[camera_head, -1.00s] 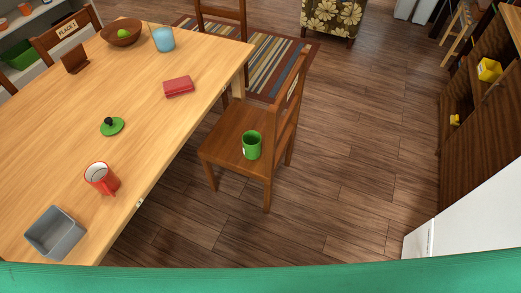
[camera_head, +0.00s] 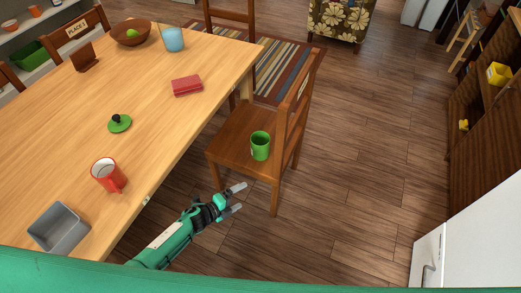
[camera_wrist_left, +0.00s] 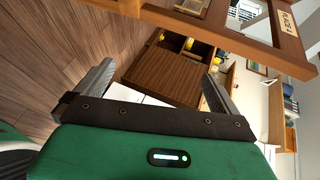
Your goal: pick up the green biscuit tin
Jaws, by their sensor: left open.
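The green biscuit tin (camera_head: 261,146) stands upright and without a lid on the seat of the wooden chair (camera_head: 240,136). A round green lid with a black knob (camera_head: 120,123) lies on the table. My left gripper (camera_head: 238,198) is open and empty, in front of the chair and to the lower left of the tin in the head view, apart from it. The open fingers of my left gripper also show in the left wrist view (camera_wrist_left: 157,76); the tin is not seen there. My right gripper is not in view.
The wooden table (camera_head: 165,130) carries a red mug (camera_head: 108,175), a grey bin (camera_head: 59,230), a red box (camera_head: 187,86) and a blue cup (camera_head: 174,39). The chair's backrest (camera_head: 298,90) rises right of the tin. Open floor (camera_head: 370,140) lies further right.

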